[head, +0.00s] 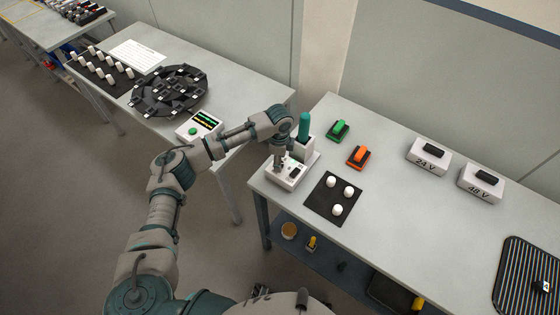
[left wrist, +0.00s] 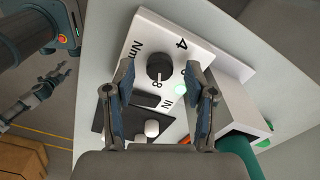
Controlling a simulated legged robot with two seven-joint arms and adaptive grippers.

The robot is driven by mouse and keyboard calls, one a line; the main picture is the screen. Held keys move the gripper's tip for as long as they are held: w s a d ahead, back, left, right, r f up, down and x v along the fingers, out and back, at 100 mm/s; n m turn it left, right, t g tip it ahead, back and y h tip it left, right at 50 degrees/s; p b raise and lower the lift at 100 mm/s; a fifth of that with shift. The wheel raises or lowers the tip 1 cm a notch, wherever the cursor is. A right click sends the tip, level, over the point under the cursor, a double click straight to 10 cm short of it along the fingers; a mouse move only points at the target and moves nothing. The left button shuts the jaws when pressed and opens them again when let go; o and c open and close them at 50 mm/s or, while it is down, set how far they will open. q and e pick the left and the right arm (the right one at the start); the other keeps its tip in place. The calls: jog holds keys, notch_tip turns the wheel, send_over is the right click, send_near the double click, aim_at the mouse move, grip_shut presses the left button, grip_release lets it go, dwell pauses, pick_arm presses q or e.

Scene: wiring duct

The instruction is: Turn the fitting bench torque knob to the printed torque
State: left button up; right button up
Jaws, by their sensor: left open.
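The fitting bench torque unit (head: 288,175) is a white box at the near left corner of the right-hand table. Its black round torque knob (left wrist: 159,68) shows in the left wrist view, with a "4", an "8", "Nm" and "IN" printed around it and a pale green light beside it. The knob's exact setting is too small to read. My left gripper (head: 282,160) is over the box, pointing down. In the left wrist view its two fingers (left wrist: 160,75) are open, one on each side of the knob, apparently without touching it. My right gripper (left wrist: 62,74) seems to show small at the left.
A teal-handled tool (head: 304,126) stands in a white holder right behind the unit. A black mat (head: 322,206) with white pieces lies in front. Green (head: 339,131) and orange (head: 358,157) clamp-like items lie further right. A printed sheet (head: 137,56) lies on the left table, unreadable.

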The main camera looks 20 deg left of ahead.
pick_arm(q)
jog(key=shift+a+f, duration=0.15)
jog(key=shift+f, duration=0.4)
jog(key=shift+d, duration=0.2)
jog(key=shift+c, duration=0.2)
jog(key=shift+d, duration=0.15)
jog(key=c, duration=0.8)
jog(key=shift+r, duration=0.1)
grip_shut()
